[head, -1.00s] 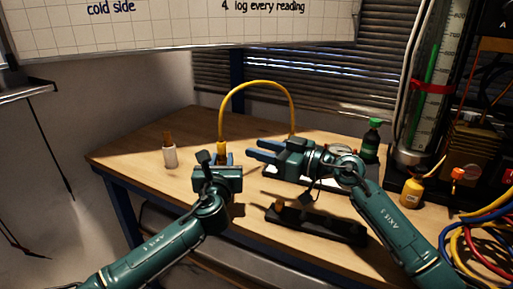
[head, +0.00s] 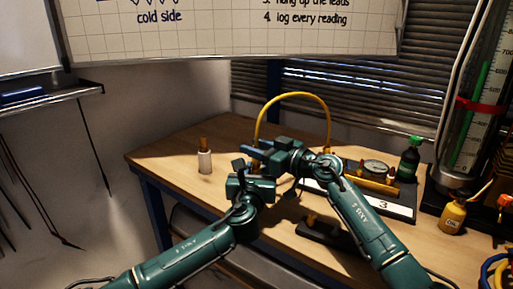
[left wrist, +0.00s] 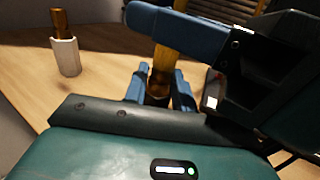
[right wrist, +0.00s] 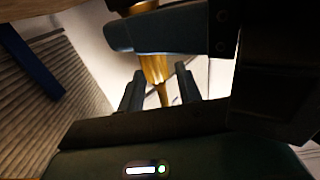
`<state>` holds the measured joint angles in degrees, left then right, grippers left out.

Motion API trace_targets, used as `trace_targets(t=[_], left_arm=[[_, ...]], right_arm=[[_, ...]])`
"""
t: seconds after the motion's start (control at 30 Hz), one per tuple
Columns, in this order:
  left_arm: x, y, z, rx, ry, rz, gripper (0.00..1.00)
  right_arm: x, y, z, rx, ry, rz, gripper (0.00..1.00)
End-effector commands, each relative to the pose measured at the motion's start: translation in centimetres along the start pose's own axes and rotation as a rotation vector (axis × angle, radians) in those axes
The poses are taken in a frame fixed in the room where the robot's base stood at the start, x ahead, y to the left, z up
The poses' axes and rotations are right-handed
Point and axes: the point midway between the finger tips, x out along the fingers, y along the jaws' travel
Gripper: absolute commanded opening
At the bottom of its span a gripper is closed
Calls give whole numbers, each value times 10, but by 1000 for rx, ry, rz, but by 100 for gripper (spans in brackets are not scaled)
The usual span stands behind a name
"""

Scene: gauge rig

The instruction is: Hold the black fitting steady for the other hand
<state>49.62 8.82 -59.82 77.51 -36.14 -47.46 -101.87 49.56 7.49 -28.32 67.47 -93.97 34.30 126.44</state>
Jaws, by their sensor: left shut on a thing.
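My left gripper (head: 256,169) is low over the table. In the left wrist view its fingers (left wrist: 158,92) are shut on the black fitting (left wrist: 157,99), of which only a small dark part shows between them. A brass end (left wrist: 161,78) of the yellow hose stands right above the fitting; I cannot tell whether they are joined. My right gripper (head: 258,150) is just above the left one, its fingers pointing left. In the right wrist view its fingers (right wrist: 160,90) are apart, with brass (right wrist: 156,68) between them and gaps at the sides.
The yellow hose (head: 292,95) arches behind the grippers. A white holder with a brown top (head: 205,162) stands left on the table. A gauge (head: 375,167), a green bottle (head: 409,158) and a yellow bottle (head: 452,216) stand right. The table's left end (head: 170,158) is mostly clear.

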Motion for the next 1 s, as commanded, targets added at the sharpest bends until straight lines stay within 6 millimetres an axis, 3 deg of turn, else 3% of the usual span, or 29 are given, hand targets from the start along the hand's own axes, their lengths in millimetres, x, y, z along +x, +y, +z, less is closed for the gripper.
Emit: trace_targets(t=[0.17, 0.6, 0.63, 0.87, 1.0], left_arm=[[0, 0, -1, 0, 2, 1, 0], [0, 0, -1, 0, 3, 1, 0], [0, 0, -1, 0, 3, 1, 0], [0, 0, -2, 0, 3, 1, 0], [0, 0, -2, 0, 3, 1, 0]], right_arm=[[0, 0, 0, 0, 0, 0, 34], [0, 0, 0, 0, 0, 0, 0], [0, 0, 0, 0, 0, -1, 20], [0, 0, 0, 0, 0, -1, 1], [0, 0, 0, 0, 1, -1, 0]])
